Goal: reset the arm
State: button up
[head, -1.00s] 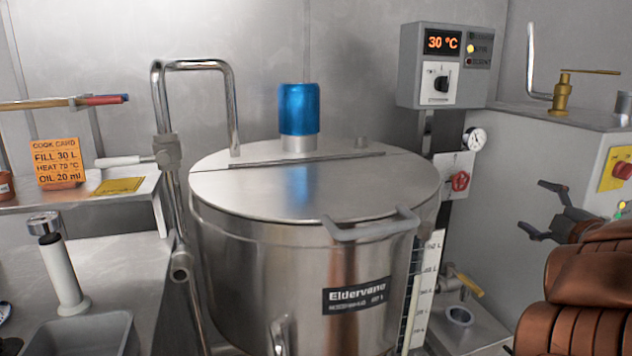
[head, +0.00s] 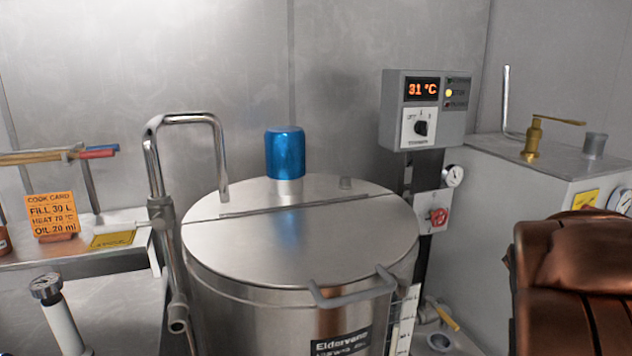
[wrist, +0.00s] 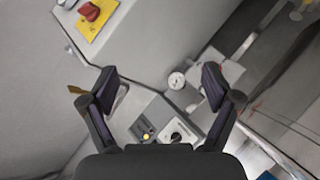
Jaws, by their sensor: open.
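My gripper (wrist: 159,80) shows in the wrist view with its two dark fingers wide apart and nothing between them. It is not visible in the head view, where only copper-coloured parts of my arm fill the lower right. In the wrist view, the control box (wrist: 150,112) with its dial appears beyond and between the fingers, tilted. The same control box (head: 424,98) hangs on the wall in the head view, reading 31 °C.
A steel kettle (head: 245,245) with a closed lid and a blue cap (head: 285,152) stands centre. A grey cabinet (head: 500,185) with a brass valve (head: 533,138) is at right. A gauge (head: 452,176) and red knob (head: 437,216) sit between. An orange cook card (head: 51,215) stands left.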

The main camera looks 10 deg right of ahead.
jog(key=s+a+f+g+y+p, duration=0.2)
jog(key=s+a+g+y+p, duration=0.1)
jog(key=s+a, duration=0.6)
jog(key=s+a+f+g+y+p, duration=0.2)
jog(key=s+a+g+p, duration=0.2)
jog(key=s+a, duration=0.6)
jog(key=s+a+f+m+g+y+p, duration=0.1)
jog(key=s+a+f+g+y+p, duration=0.1)
jog(key=s+a, duration=0.8)
jog(key=a+g+y+p, duration=0.1)
jog(key=g, duration=0.1)
jog(key=shift+a+g+y, duration=0.15)
jog(key=shift+g+y, duration=0.15)
jog(key=shift+g, duration=0.1)
jog(key=shift+s, duration=0.1)
